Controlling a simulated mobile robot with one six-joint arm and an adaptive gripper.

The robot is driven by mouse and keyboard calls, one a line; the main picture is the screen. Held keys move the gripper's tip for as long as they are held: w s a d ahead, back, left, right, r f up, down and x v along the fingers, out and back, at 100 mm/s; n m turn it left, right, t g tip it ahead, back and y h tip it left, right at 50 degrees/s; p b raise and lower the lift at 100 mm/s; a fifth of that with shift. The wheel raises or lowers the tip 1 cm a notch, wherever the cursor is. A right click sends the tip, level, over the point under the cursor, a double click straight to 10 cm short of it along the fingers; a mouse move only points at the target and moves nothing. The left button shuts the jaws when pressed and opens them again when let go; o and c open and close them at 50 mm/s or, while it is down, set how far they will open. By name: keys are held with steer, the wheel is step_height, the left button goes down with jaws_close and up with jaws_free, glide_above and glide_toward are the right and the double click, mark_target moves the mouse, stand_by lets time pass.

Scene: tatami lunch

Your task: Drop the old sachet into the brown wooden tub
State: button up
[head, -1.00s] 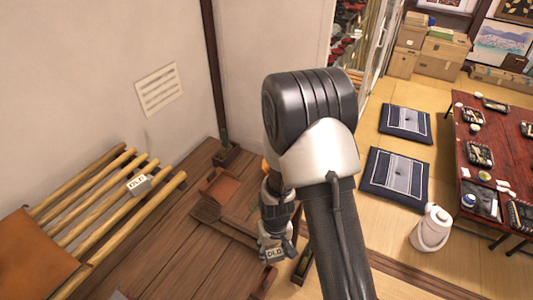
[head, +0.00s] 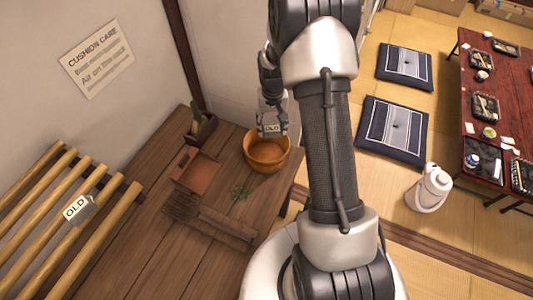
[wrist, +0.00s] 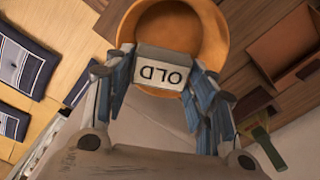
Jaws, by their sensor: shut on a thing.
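A small white sachet marked OLD (head: 270,129) is held in my gripper (head: 271,122), whose fingers are shut on it. In the wrist view the sachet (wrist: 160,70) sits between the two fingers (wrist: 160,85), label toward the camera. A second sachet marked OLD (head: 77,208) lies on the slatted rack at left.
The slatted rack (head: 110,215) is at far left.

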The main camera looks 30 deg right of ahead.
step_height(320, 180, down, 6)
steer(key=b, duration=0.3)
steer(key=shift+r+b, duration=0.1)
steer(key=shift+b, duration=0.2)
steer(key=o, duration=0.8)
steer(key=shift+o, duration=0.2)
steer(key=shift+r, duration=0.1)
step_height(320, 180, up, 12)
steer(key=shift+f, duration=0.1)
